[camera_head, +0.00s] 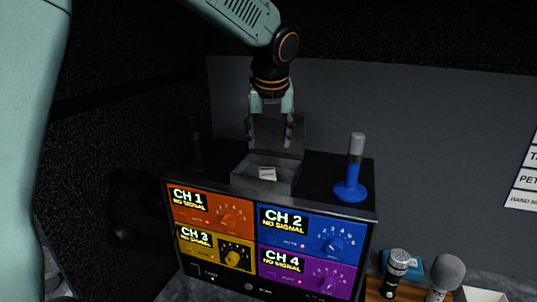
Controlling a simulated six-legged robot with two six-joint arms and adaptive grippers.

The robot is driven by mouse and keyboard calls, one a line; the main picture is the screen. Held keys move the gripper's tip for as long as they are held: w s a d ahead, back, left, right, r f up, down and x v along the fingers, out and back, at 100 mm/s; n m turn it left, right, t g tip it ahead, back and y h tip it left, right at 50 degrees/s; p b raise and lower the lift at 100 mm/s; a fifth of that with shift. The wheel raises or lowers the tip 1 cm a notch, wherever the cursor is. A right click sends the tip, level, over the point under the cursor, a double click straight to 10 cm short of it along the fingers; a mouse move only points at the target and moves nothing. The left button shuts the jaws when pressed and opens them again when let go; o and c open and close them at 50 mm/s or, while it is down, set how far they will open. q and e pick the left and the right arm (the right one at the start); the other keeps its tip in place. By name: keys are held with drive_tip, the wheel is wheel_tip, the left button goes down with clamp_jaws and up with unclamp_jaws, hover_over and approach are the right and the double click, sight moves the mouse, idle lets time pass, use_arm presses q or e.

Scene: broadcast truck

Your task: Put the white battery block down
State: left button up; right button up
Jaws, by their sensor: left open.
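The white battery block (267,173) lies inside a small grey open box (266,188) on top of the dark console. My left gripper (270,142) is directly above the box, pointing down, with its fingers apart. There is a gap between the fingertips and the block, and nothing shows between the fingers. The lower part of the block is hidden by the box's front wall. My right gripper is not in view.
A blue stand with a grey-topped post (352,170) stands to the right of the box. The console's front has a four-channel screen (265,240). Two microphones (397,268) (446,274) stand at the lower right. A dark wall is behind.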

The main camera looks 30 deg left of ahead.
use_arm(q)
drive_tip(key=shift+v, duration=1.2)
drive_tip(key=shift+w+a, duration=0.1)
drive_tip(key=shift+w, duration=0.05)
drive_tip(key=shift+s+r, duration=0.15)
drive_tip(key=shift+s, duration=0.15)
drive_tip(key=shift+w, duration=0.25)
drive_tip(key=shift+c, duration=0.2)
